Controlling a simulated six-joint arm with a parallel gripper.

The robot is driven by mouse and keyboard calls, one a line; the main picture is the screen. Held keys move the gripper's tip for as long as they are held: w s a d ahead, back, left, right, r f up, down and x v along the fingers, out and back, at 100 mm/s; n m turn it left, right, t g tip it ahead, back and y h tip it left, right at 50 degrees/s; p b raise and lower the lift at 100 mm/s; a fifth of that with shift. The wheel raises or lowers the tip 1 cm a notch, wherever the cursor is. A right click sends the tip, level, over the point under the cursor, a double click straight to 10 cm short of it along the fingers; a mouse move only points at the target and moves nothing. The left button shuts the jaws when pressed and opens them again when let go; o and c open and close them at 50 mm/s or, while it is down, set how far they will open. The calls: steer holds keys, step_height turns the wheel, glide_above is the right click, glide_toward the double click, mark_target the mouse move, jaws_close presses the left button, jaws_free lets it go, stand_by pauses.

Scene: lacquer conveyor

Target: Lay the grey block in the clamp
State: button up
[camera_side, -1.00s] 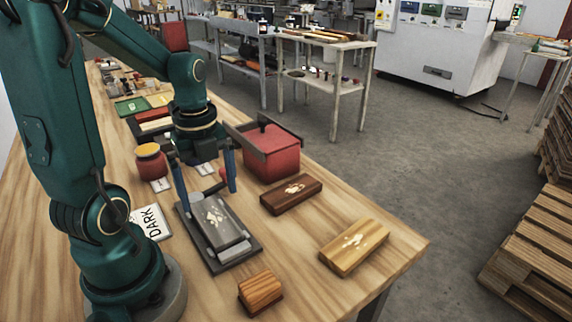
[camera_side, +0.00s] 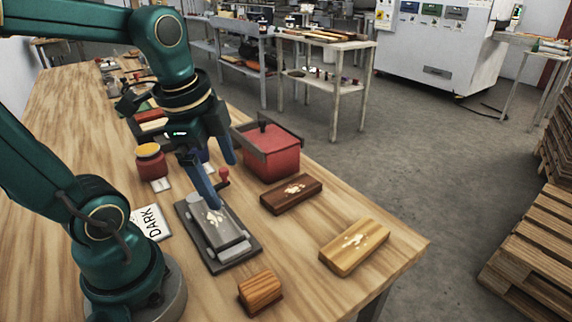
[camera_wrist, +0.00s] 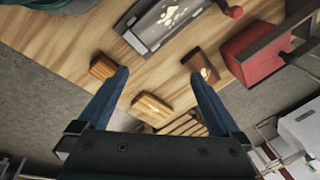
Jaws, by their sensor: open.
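The grey block (camera_side: 222,232) with a pale inlay on top lies in the clamp (camera_side: 248,258), a dark flat plate with light grey jaws and a red knob (camera_side: 224,173). The block also shows at the top of the wrist view (camera_wrist: 168,20), beside the clamp's red knob (camera_wrist: 234,11). My gripper (camera_side: 221,184) is open and empty. It is raised and tilted above the far end of the clamp, with one blue finger passing in front of the block in the side view. In the wrist view its fingers (camera_wrist: 162,82) are spread with nothing between them.
A dark brown block (camera_side: 291,195), a light wood block (camera_side: 354,249) and a small striped block (camera_side: 260,292) lie nearby. A red lidded box (camera_side: 271,155) stands behind.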

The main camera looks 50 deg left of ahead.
steer(key=d+n+t, duration=0.1)
steer(key=n, duration=0.2)
steer(key=s+d+n+t, duration=0.1)
steer(key=d+n, duration=0.1)
steer(key=n, duration=0.1)
steer(key=d+n+t, duration=0.1)
steer(key=d+n, duration=0.1)
steer(key=shift+s+d+r+n+h, duration=0.2)
steer(key=shift+s+d+n+h, duration=0.05)
steer(key=shift+n+h, duration=0.15)
